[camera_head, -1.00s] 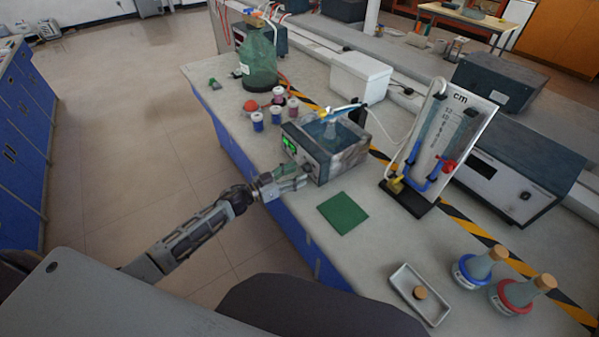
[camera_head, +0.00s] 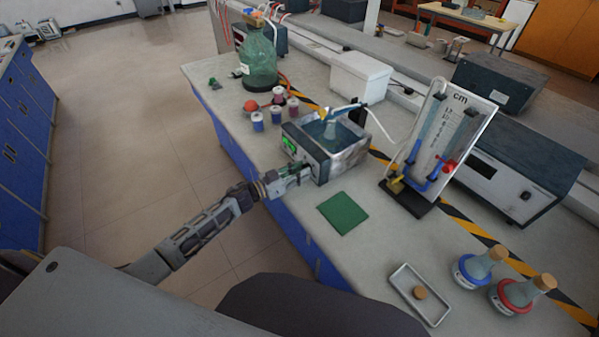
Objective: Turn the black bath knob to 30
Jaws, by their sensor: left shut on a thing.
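My left gripper (camera_head: 302,172) is at the lower right of the bath's front panel, shut on the black bath knob. The fingers hide the knob, so its pointer and scale cannot be read. The digits on the display are too small to read. My right gripper is not in view.
A green mat (camera_head: 343,213) lies just right of my left gripper. Small capped jars (camera_head: 275,115) and a red ball (camera_head: 250,105) stand left of the bath. A manometer board (camera_head: 437,140) stands to the right.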

